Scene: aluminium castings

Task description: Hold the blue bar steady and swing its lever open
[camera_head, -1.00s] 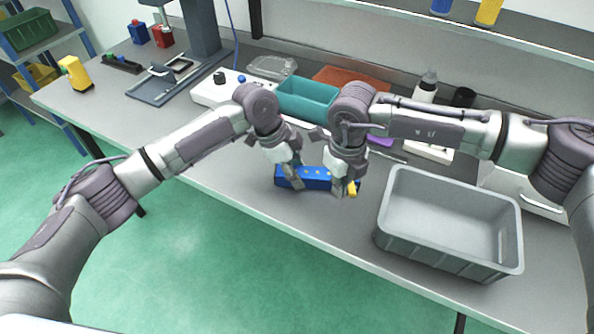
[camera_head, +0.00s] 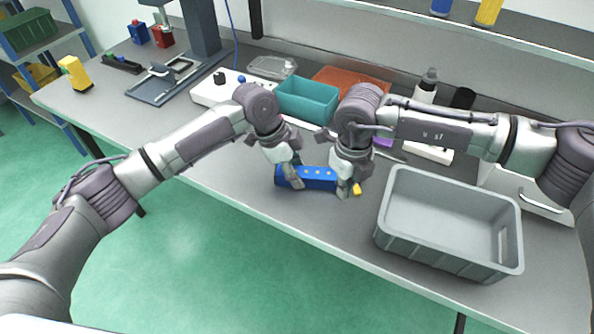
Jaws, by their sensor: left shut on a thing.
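The blue bar (camera_head: 318,179) lies on the grey bench top, with several small yellow dots along its upper face. My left gripper (camera_head: 292,183) is shut on the bar near its left end. My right gripper (camera_head: 345,191) is at the bar's right end and covers part of it. The yellow lever (camera_head: 357,189) shows only as a small piece just right of the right gripper's fingers; the rest is hidden. Whether those fingers touch the lever, and how far they are closed, I cannot make out.
A grey crate (camera_head: 384,225) stands right of the bar, close to my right gripper. A teal bin (camera_head: 312,103), a white box with knobs (camera_head: 212,92) and a bottle (camera_head: 426,88) stand behind. The bench in front of the bar is clear.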

